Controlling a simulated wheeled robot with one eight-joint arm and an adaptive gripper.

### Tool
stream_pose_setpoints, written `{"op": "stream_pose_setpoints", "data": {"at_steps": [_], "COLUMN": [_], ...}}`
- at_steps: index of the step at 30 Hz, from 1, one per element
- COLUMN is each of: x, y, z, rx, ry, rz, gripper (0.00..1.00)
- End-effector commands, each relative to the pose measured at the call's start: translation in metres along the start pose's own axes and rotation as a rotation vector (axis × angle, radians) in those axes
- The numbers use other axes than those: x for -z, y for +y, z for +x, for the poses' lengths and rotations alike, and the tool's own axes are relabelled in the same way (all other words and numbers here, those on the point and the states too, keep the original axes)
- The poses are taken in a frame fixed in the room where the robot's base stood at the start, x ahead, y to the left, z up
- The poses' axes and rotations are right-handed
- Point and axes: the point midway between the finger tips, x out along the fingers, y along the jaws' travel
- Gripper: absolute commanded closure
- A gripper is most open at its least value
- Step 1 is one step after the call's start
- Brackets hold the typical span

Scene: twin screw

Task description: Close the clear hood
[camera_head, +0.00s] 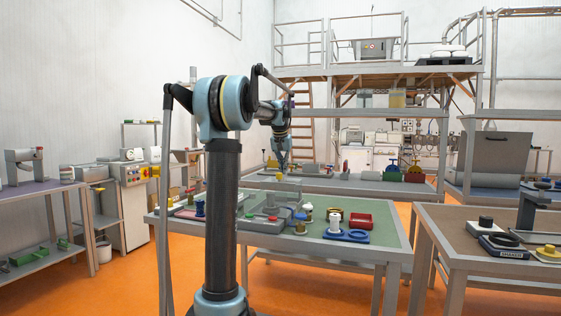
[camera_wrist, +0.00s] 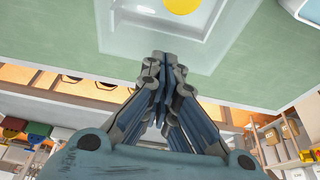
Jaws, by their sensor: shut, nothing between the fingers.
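The clear hood (camera_head: 287,188) is a faint see-through panel above a grey tray (camera_head: 262,226) on the green-topped table. Its exact tilt is hard to make out in the head view. In the wrist view a clear, pale-edged box shape (camera_wrist: 215,38), probably the hood, lies at the top, with a yellow disc (camera_wrist: 183,5) showing in it. My gripper (camera_head: 283,167) is above the far side of the tray in the head view. In the wrist view my gripper (camera_wrist: 165,57) is shut and empty, its tips overlapping the box's edge; contact cannot be told.
Another table (camera_head: 455,222) with fixtures stands at right. The green table's right end is clear.

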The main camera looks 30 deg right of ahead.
Motion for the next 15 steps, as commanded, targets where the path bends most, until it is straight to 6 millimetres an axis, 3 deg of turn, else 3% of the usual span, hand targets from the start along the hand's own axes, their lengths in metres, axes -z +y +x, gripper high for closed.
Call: {"op": "stream_pose_setpoints", "data": {"at_steps": [6, 15], "x": [-0.024, -0.037], "y": [0.000, -0.001], "z": [-0.007, -0.012], "rx": [0.000, 0.000], "ry": [0.000, 0.000], "rz": [0.000, 0.000], "gripper": [1.00, 1.00]}}
